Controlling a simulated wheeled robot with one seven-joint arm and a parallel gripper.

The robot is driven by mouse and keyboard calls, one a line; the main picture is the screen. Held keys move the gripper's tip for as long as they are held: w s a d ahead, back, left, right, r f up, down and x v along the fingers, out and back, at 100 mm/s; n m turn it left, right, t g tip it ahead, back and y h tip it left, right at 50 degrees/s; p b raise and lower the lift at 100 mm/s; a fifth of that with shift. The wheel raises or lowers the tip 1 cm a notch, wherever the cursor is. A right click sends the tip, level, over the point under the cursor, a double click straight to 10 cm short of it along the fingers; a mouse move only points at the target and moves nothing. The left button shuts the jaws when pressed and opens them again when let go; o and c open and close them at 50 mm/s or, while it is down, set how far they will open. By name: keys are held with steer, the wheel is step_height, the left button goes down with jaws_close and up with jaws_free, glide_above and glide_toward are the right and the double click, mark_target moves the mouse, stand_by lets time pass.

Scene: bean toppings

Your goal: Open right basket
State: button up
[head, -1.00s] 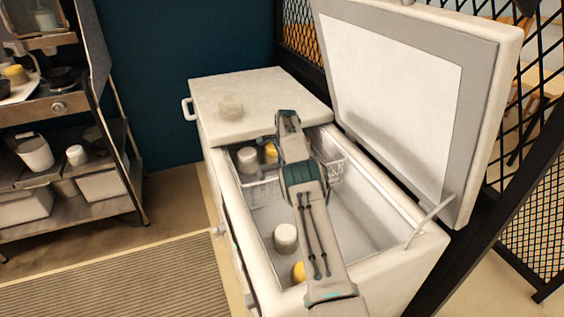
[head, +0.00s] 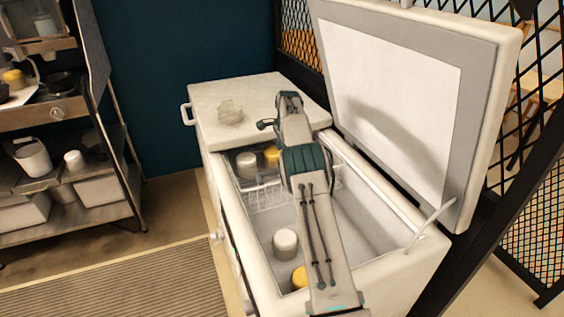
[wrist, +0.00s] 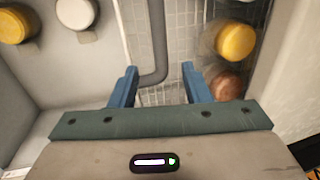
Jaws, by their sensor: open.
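A white chest freezer (head: 258,293) stands in the middle of the head view. Its right lid (head: 400,90) is raised and its left lid (head: 255,92) is shut. A wire basket (head: 268,197) hangs inside at the far end of the open bay, with a white-topped tub (head: 246,160) and a yellow-lidded tub (head: 271,153) in it. My gripper (wrist: 160,84) is open in the wrist view, with a grey bar (wrist: 153,45) and basket wires (wrist: 190,45) around its fingertips. I cannot tell whether they touch.
A white-lidded tub (head: 286,243) and a yellow-lidded tub (head: 299,277) stand on the freezer floor. A pale lump (head: 230,111) sits on the left lid. A shelf rack (head: 75,185) stands at left. Black mesh (head: 300,40) stands behind the freezer.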

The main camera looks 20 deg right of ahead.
steer(key=v, duration=0.5)
stand_by(0.4)
steer(key=s+a+r+n, duration=0.4)
steer(key=s+r, duration=0.3)
steer(key=s, duration=0.3)
steer(key=s+a+r+n, duration=0.35)
steer(key=s+r, duration=0.35)
steer(key=s, duration=0.3)
steer(key=s+a+f+n, duration=0.2)
steer(key=s+n, duration=0.1)
steer(key=s, duration=0.6)
steer(key=s+a+f+n, duration=0.2)
steer(key=s+n, duration=0.1)
steer(key=s, duration=0.7)
steer(key=s+a+f+n, duration=0.2)
steer(key=s+n, duration=0.1)
steer(key=s, duration=0.7)
steer(key=shift+s+a, duration=0.25)
steer(key=shift+d+n, duration=0.1)
steer(key=shift+n, duration=0.15)
